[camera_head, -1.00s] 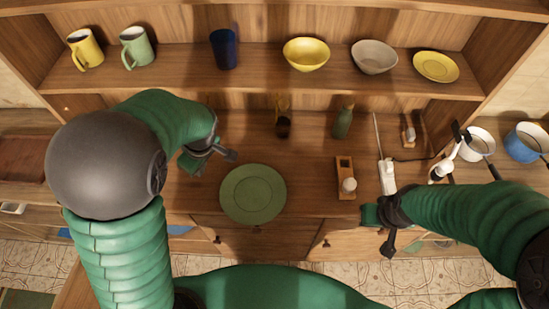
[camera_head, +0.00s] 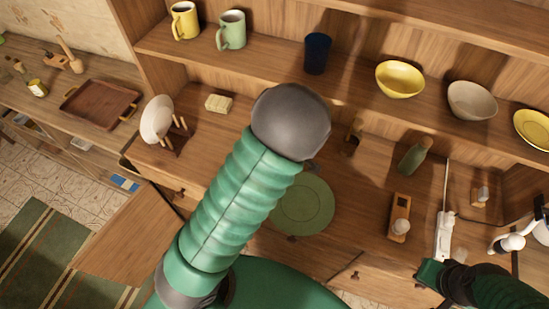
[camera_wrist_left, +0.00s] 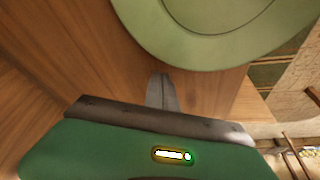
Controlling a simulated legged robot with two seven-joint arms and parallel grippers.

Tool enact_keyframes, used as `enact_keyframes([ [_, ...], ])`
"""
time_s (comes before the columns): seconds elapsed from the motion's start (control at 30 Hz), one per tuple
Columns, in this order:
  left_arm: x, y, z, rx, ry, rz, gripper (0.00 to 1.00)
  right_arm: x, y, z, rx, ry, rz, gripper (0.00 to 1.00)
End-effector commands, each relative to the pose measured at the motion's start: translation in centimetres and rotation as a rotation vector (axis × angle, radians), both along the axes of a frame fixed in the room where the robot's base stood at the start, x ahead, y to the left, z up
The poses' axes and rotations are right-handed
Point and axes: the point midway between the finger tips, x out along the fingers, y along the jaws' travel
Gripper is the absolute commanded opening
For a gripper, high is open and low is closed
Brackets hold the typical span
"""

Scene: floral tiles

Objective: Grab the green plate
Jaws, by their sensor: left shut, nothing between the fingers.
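The green plate (camera_head: 306,207) lies flat on the wooden counter, its left part hidden behind my left arm in the head view. The plate's rim (camera_wrist_left: 205,58) fills the top of the left wrist view. My left gripper (camera_wrist_left: 161,92) is shut and empty, its fingertips pointing at the rim with a small gap in the picture. In the head view it is hidden behind my arm. My right gripper (camera_head: 432,276) is at the lower right, well away from the plate.
A shelf above holds a yellow mug (camera_head: 184,20), a green mug (camera_head: 231,31), a blue cup (camera_head: 317,54) and bowls. A green bottle (camera_head: 412,157) and a wooden grater-like tool (camera_head: 399,217) stand right of the plate. A dish rack (camera_head: 180,138) is at left.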

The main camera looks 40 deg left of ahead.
Motion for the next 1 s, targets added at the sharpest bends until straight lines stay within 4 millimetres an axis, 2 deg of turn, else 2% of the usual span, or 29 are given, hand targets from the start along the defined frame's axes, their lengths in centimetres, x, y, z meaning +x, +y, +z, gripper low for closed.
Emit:
enact_keyframes([
  [0.13, -0.3, -1.2, 0.1, 0.0, 0.002, 0.0, 0.0, 0.0, 0.0, 0.4, 0.0, 0.0, 0.0, 0.0],
  [0.5, -0.3, -1.6, 0.0, 0.0, 0.002, 0.0, 0.0, 0.0, 0.0, 0.3, 0.0, 0.0, 0.0, 0.0],
  [0.7, -0.6, -3.7, 0.0, 0.001, 0.002, -0.003, 0.0, 0.0, 0.0, 0.6, 0.0, 0.0, 0.0, 0.0],
  [1.0, -0.6, -3.8, 0.0, 0.0, 0.002, 0.001, 0.0, 0.0, 0.0, 0.6, 0.0, 0.0, 0.0, 0.0],
])
